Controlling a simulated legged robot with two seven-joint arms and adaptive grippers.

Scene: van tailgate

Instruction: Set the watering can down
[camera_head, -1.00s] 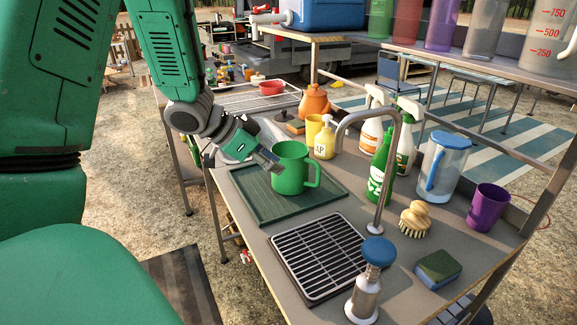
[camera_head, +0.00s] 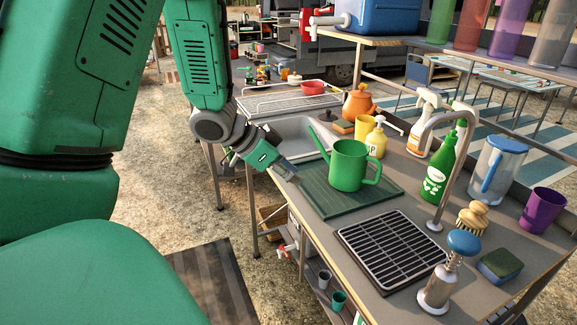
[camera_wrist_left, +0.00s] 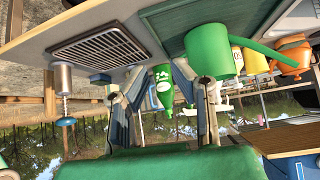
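The green watering can (camera_head: 350,166) stands upright on the dark green ribbed mat (camera_head: 325,204), with its spout to the left and its handle to the right. My left gripper (camera_head: 289,172) is left of the can, near the mat's left edge, apart from the can. In the left wrist view, which is upside down, its two fingers (camera_wrist_left: 158,90) are spread with nothing held between them, and the can (camera_wrist_left: 210,52) shows beyond the right finger. My right gripper is in neither view.
A black drain grate (camera_head: 392,248) lies in front of the mat. The sink (camera_head: 300,135) is behind my gripper. A yellow cup (camera_head: 366,130), soap pump (camera_head: 376,143), green bottle (camera_head: 437,172) and metal faucet (camera_head: 446,190) stand behind and right of the can.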

